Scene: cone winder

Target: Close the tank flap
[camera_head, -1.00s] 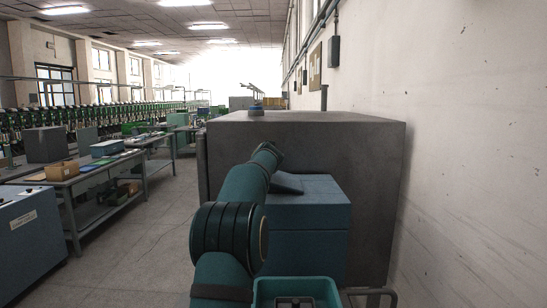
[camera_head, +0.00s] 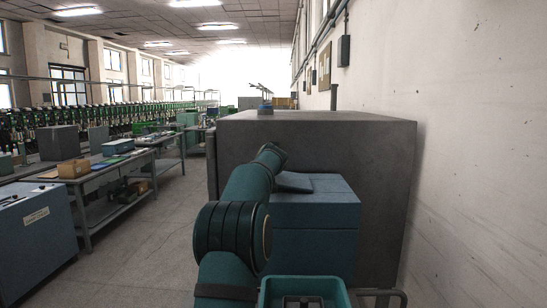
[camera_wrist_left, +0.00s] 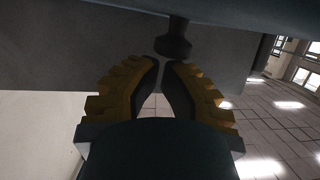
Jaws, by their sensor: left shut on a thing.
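A large grey tank-like cabinet (camera_head: 390,150) stands ahead by the right wall, with a lower blue box (camera_head: 318,215) in front of it. A small slanted dark panel (camera_head: 293,181) shows at the box's top, beside my arm; I cannot tell whether it is the tank flap. My left arm reaches forward over the box's left side and hides its left part; the gripper is hidden in the head view. In the left wrist view, my left gripper (camera_wrist_left: 164,62) has its yellow-backed fingers nearly together at a dark round knob (camera_wrist_left: 174,45). My right gripper is not in view.
A teal open tray (camera_head: 340,283) is at the bottom centre, beside a bent metal rail (camera_head: 392,293). The white wall (camera_head: 480,160) closes off the right. Workbenches (camera_head: 120,165) and a blue-grey cabinet (camera_head: 38,235) stand left, with free floor (camera_head: 150,235) between.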

